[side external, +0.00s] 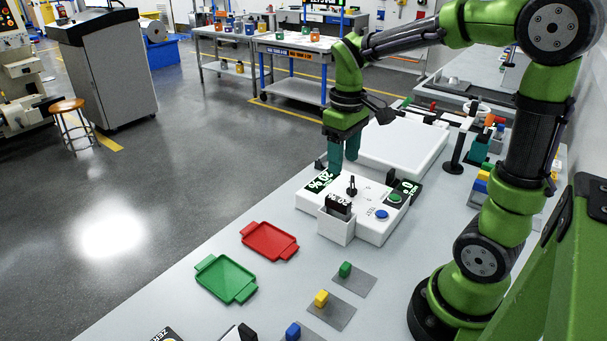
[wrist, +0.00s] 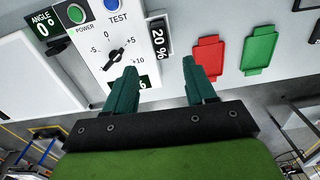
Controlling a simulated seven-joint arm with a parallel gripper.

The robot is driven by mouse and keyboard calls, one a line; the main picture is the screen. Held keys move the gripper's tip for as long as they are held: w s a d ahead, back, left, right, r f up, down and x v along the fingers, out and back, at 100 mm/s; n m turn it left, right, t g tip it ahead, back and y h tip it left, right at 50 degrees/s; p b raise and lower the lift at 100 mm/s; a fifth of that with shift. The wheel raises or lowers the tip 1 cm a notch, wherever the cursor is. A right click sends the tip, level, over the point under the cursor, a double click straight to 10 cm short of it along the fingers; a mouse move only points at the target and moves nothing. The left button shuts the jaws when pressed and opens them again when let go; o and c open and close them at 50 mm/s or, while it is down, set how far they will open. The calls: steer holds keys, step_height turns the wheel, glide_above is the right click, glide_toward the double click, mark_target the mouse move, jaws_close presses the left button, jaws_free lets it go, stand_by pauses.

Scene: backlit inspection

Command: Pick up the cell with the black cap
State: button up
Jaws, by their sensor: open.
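I cannot single out a cell with a black cap for certain. A small dark block (side external: 247,332) with a pale part shows at the bottom edge of the side view, cut off by the frame. A black piece marked 20% (side external: 338,206) sits in a white holder (side external: 336,228) at the front of the white test device (side external: 372,226); the piece also shows in the wrist view (wrist: 158,40). My gripper (side external: 344,166) is open, with its teal fingers apart and pointing down over the device's far left edge. In the wrist view nothing shows between the fingers (wrist: 161,84).
A red tray (side external: 269,241) and a green tray (side external: 226,279) lie empty at the table's left edge. Green (side external: 345,269), yellow (side external: 321,298) and blue (side external: 293,331) blocks stand on grey pads. A white panel (side external: 402,145) lies behind the device. A black stand (side external: 455,155) rises at right.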

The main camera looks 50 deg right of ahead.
mark_target(338, 200)
step_height(338, 200, down, 8)
steer(key=shift+r, duration=0.15)
steer(key=f, duration=0.5)
steer(key=shift+w+d, duration=0.1)
steer(key=shift+w, duration=0.2)
jaws_close()
